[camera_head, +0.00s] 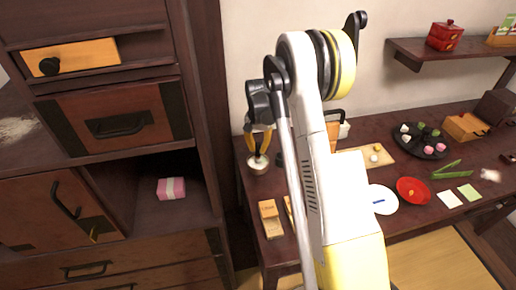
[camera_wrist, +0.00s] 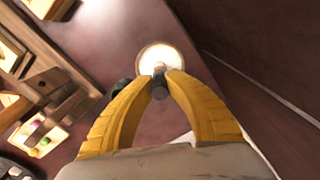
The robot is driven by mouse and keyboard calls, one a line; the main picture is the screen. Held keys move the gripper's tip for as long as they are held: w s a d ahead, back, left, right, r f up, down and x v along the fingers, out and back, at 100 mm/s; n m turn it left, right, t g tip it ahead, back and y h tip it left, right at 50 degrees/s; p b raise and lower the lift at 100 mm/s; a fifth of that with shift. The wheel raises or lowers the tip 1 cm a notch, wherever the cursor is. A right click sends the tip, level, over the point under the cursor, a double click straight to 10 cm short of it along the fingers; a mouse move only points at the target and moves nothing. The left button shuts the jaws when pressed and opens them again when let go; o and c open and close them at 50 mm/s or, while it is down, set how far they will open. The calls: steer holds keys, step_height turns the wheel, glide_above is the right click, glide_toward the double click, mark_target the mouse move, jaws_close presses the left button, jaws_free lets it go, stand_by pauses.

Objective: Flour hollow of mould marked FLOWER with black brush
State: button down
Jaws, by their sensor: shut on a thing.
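My gripper (camera_head: 260,146) points down over the left end of the dark table. In the wrist view my gripper (camera_wrist: 160,78) has its two yellow fingers shut on a slim black brush (camera_wrist: 159,91). The brush's pale lower end is over or in a small round bowl (camera_wrist: 144,62) with whitish contents, likely flour; I cannot tell if it touches them. The bowl (camera_head: 258,169) also shows in the head view. Light wooden blocks (camera_head: 269,218), possibly moulds, lie at the table's front left. Their marks are unreadable, and my arm hides part of them.
A small dark object (camera_head: 279,159) stands beside the bowl. A tall dark cabinet (camera_head: 205,120) rises close on the left. Right of my arm are a white plate (camera_head: 383,207), a red dish (camera_head: 412,191) and a black tray (camera_head: 407,148) of sweets.

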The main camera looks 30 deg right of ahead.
stand_by(0.6)
steer(key=shift+r+p, duration=1.95)
steer(key=shift+r, duration=1.55)
steer(key=shift+f, duration=0.1)
